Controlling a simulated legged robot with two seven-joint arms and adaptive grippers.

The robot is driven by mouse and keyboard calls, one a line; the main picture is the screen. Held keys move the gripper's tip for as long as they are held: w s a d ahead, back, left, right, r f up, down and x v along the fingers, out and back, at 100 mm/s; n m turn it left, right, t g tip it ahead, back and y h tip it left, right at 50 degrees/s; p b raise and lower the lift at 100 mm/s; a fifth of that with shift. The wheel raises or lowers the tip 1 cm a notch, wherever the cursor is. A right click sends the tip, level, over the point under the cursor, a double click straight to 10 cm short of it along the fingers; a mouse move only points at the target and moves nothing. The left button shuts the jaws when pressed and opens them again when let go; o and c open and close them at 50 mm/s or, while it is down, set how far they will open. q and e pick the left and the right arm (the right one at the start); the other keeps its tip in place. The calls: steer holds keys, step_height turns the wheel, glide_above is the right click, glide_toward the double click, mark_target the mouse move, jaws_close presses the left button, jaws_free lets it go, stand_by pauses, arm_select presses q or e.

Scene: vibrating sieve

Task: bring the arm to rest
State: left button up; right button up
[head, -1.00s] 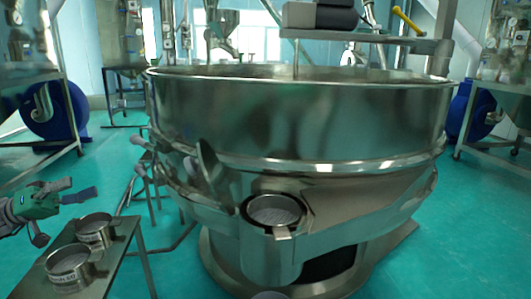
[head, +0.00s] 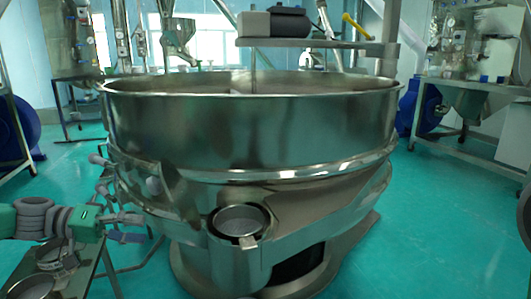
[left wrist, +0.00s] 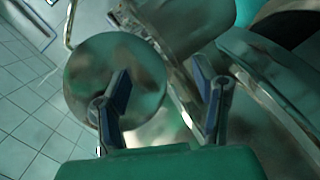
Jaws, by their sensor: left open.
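My left gripper (head: 134,227) is at the lower left of the head view, above a small side table and left of the large steel vibrating sieve (head: 250,125). Its fingers are apart with nothing between them. In the left wrist view the two fingers (left wrist: 162,88) are spread, with a round metal disc behind them and the steel machine body beyond. My left arm comes in from the left edge of the head view. My right gripper is not recognisable in either view.
The small side table (head: 88,275) holds round steel pans (head: 36,286), partly under my arm. A round pan (head: 238,220) sits at the sieve's front outlet. A steel bench (head: 470,150) stands back right. Green floor is open at right.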

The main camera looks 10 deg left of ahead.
arm_select(q)
steer(key=s+d+f+n+g+y+p, duration=0.1)
steer(key=s+d+f+g+y+p, duration=0.55)
steer(key=d+f, duration=0.85)
steer(key=s+a+f+m+y+p, duration=0.1)
steer(key=s+a+f+y, duration=0.1)
steer(key=s, duration=0.8)
steer(key=s+a+f+m+y, duration=0.1)
steer(key=s+f+y, duration=0.2)
steer(key=s, duration=0.8)
steer(key=shift+a+f+y+p, duration=0.3)
steer(key=shift+a+y+p, duration=0.05)
steer(key=shift+y, duration=0.7)
steer(key=shift+a+t, duration=0.1)
steer(key=shift+t, duration=0.15)
